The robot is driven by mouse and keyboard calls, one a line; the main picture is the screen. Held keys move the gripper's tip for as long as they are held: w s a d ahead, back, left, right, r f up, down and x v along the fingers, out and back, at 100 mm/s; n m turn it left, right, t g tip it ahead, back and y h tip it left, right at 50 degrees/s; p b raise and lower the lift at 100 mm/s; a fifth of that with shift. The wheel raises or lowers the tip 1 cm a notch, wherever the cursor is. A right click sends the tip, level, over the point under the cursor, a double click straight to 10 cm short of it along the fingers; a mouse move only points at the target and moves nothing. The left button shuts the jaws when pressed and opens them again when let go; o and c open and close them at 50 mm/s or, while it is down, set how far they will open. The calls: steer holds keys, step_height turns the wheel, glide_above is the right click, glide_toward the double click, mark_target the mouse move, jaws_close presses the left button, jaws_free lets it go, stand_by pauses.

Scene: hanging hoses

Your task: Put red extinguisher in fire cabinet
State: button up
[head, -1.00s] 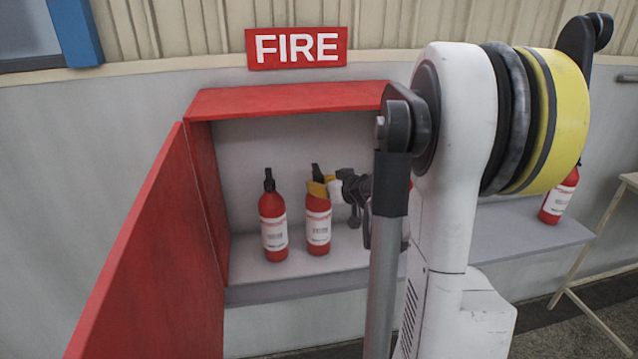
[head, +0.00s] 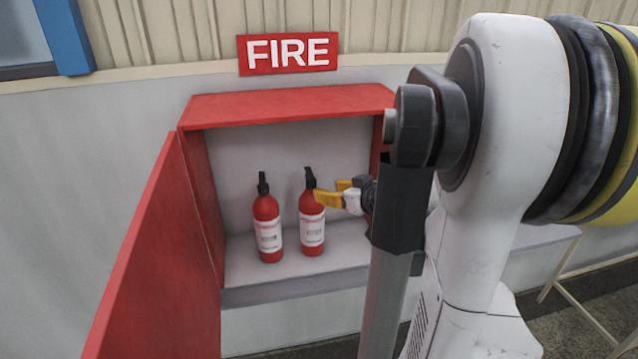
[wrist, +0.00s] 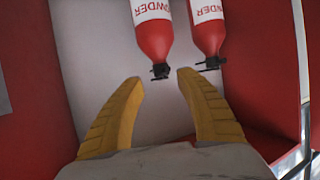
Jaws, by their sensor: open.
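Two red extinguishers with black tops and white labels stand upright in the fire cabinet (head: 297,103): a left one (head: 267,224) and a right one (head: 312,222). My gripper (head: 328,192) is open and empty, with yellow fingers just right of the right extinguisher's neck in the head view. In the wrist view, both extinguishers, one (wrist: 154,35) and another (wrist: 208,30), lie beyond the open fingers (wrist: 157,80). Neither is between the fingers. The cabinet's right inner side is partly hidden by my arm.
The red cabinet door (head: 140,260) stands open at the left. A red FIRE sign (head: 288,53) hangs above the cabinet. A pale ledge (head: 540,240) runs right of the cabinet, largely behind my arm. A pale-legged stand (head: 590,316) is at the right.

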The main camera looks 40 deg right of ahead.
steer(key=s+a+n+g+y, duration=0.1)
steer(key=s+a+g+y, duration=0.15)
steer(key=a, duration=1.75)
steer(key=s+a+g, duration=0.4)
steer(key=s+a, duration=0.5)
steer(key=a, duration=0.4)
steer(key=shift+s+f+n, duration=0.2)
steer(key=shift+s+n, duration=0.05)
steer(key=shift+n, duration=0.15)
